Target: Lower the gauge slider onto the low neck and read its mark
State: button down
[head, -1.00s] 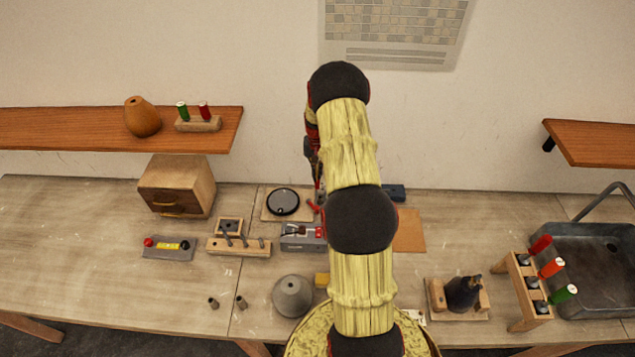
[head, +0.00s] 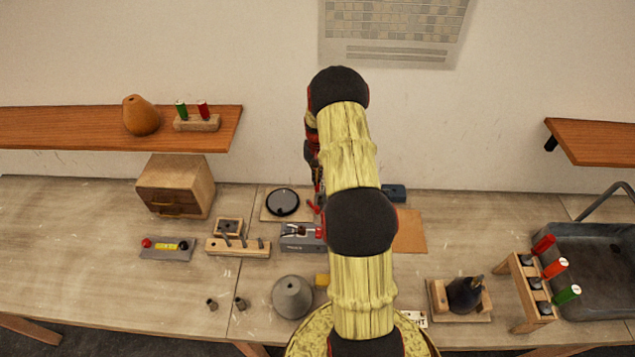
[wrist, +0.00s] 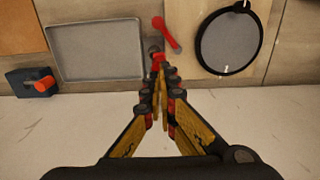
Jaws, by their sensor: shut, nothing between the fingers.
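My gripper (wrist: 159,62) is shut and empty in the wrist view, its fingertips together near the bench's back edge. In the head view my arm hides most of it. A small red handle-shaped piece (wrist: 168,36) lies just beyond the fingertips, and it also shows in the head view (head: 313,207). I cannot tell whether the tips touch it. I cannot make out for certain which thing is the gauge slider. A grey lamp body (head: 292,297) with a short neck stands at the front. A dark, taller-necked body (head: 464,294) sits in a wooden cradle (head: 436,297).
A black-rimmed disc (wrist: 229,42) lies right of the fingertips. A grey tray (wrist: 97,48) and a dark blue block with a red knob (wrist: 30,82) are left.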

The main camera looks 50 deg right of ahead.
aim_at(317, 187)
jog(key=shift+f+b, duration=1.9)
jog(key=shift+f, duration=0.9)
